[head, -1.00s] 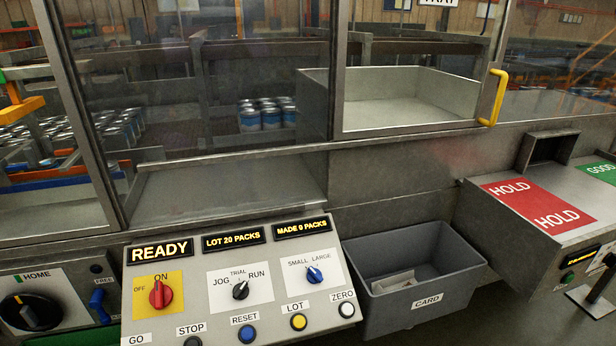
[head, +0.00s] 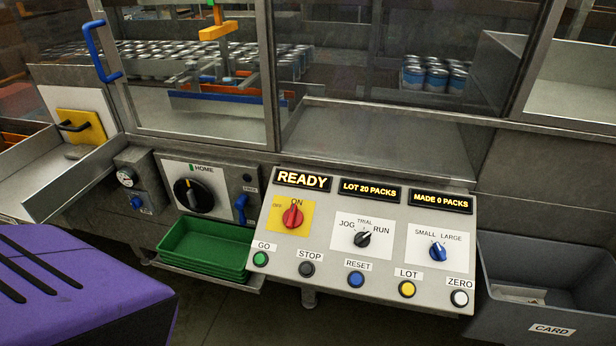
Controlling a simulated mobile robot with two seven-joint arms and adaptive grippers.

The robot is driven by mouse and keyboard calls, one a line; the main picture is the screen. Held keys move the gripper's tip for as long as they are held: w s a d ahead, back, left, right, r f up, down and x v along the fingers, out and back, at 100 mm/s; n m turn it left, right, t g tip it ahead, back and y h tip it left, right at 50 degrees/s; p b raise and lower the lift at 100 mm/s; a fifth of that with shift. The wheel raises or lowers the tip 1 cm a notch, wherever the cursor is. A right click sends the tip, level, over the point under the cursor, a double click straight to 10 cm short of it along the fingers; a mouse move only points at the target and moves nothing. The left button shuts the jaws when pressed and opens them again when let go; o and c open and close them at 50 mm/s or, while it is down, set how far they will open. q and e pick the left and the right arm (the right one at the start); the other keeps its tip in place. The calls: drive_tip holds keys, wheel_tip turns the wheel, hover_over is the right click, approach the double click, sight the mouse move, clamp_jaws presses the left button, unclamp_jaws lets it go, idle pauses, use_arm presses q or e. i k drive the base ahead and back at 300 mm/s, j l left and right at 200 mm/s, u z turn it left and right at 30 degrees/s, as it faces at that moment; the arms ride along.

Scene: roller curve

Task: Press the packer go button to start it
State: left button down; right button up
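The packer's control panel (head: 330,256) stands in the middle of the head view, tilted toward me. Its green GO button (head: 260,259) is at the lower left of the panel under a GO label. The display (head: 302,180) reads READY. The red switch (head: 292,216) is on a yellow plate marked OFF and ON, and appears turned to ON. The mode knob (head: 363,239) sits on a plate marked JOG, TRIAL and RUN. Neither of my grippers shows in the view, and nothing visible touches the button.
STOP (head: 306,269), RESET (head: 356,279), LOT (head: 407,289) and ZERO (head: 459,298) buttons line the same row. Green trays (head: 205,250) lie left of the panel, a grey CARD bin (head: 550,285) right. A purple slotted surface (head: 80,290) fills the lower left. Glass guards (head: 390,60) stand behind.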

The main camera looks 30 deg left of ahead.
sight(260, 259)
drive_tip(key=k+j+u, duration=0.1)
drive_tip(key=u, duration=0.25)
drive_tip(key=j+u, duration=0.35)
drive_tip(key=u, duration=0.35)
drive_tip(key=k+j, duration=0.05)
drive_tip(key=j, duration=0.05)
